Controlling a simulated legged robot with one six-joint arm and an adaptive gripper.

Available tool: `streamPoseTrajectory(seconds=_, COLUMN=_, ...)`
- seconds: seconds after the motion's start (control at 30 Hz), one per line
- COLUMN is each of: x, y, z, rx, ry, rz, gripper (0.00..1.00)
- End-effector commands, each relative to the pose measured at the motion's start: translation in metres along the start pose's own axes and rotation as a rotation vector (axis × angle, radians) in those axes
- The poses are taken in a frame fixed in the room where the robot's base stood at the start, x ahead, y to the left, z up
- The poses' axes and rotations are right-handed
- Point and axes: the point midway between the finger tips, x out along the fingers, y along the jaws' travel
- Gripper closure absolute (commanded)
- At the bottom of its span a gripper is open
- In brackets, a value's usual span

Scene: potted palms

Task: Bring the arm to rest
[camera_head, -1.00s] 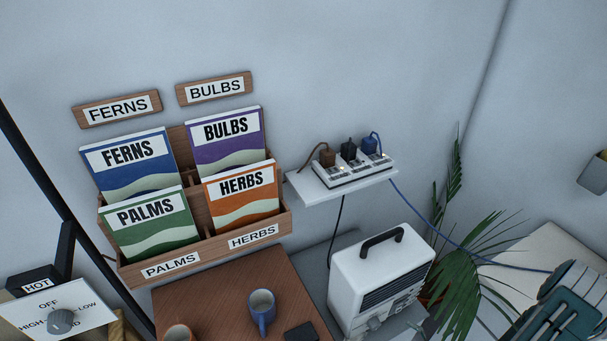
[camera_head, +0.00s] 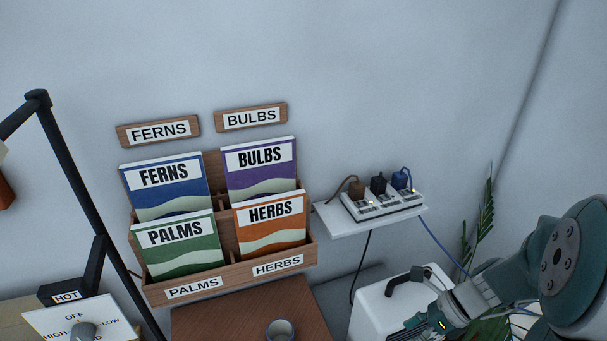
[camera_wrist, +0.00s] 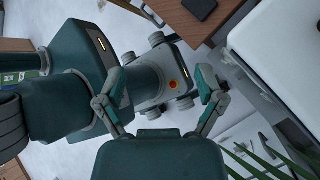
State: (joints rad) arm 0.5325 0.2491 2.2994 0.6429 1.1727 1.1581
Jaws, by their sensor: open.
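My gripper (camera_wrist: 158,90) shows in the wrist view with its two fingers spread apart and nothing between them. Beyond it lie parts of my own body. In the head view my arm (camera_head: 565,255) is folded at the lower right, in front of the potted palm (camera_head: 486,215) and part of the white heater (camera_head: 375,305). I cannot make out the gripper's fingers in the head view.
A wooden rack (camera_head: 225,283) holds several seed packets on the wall. A power strip (camera_head: 385,207) with three plugs sits on a white shelf (camera_head: 335,222). A mug (camera_head: 280,330) stands on a wooden table (camera_head: 195,322). A switch panel (camera_head: 50,322) is at the lower left.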

Motion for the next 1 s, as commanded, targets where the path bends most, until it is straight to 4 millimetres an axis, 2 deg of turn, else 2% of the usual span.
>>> streamPoseTrajectory(seconds=0.03, x=-0.005, y=0.009, z=0.009, rx=-0.123, ry=0.053, rz=-0.024, gripper=0.13)
streamPoseTrajectory(seconds=0.2, x=-0.018, y=0.035, z=0.029, rx=-0.523, ry=0.226, rz=-0.076, gripper=0.13)
streamPoseTrajectory(seconds=0.7, x=-0.063, y=0.111, z=0.075, rx=-1.665, ry=0.796, rz=-0.148, gripper=0.13)
streamPoseTrajectory(seconds=0.9, x=-0.080, y=0.136, z=0.087, rx=-2.013, ry=1.027, rz=-0.147, gripper=0.13)
streamPoseTrajectory(seconds=1.0, x=-0.084, y=0.142, z=0.089, rx=-2.100, ry=1.094, rz=-0.143, gripper=0.13)
